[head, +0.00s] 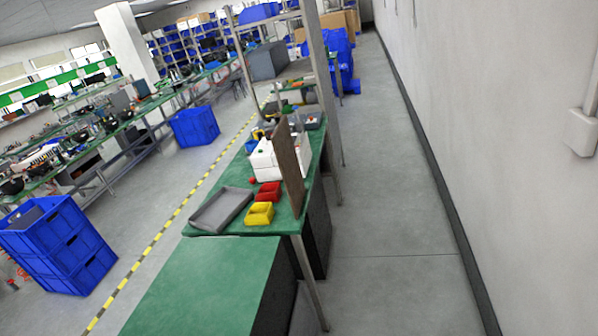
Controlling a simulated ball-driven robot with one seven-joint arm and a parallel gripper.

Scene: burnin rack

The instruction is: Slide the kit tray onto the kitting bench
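A shallow grey tray (221,209), which looks like the kit tray, lies flat near the left front corner of a green-topped bench (270,229). A second green surface (200,285) is in the foreground, close to that bench's front edge. Which of the two is the kitting bench I cannot tell. The tray is empty as far as I can see. My gripper is not in view, and nothing is seen touching the tray.
A yellow bin (259,214) and a red bin (268,192) stand right of the tray, before a white box (265,160) and an upright brown board (289,170). Stacked blue crates (62,245) stand at left. The aisle (375,215) along the right wall is clear.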

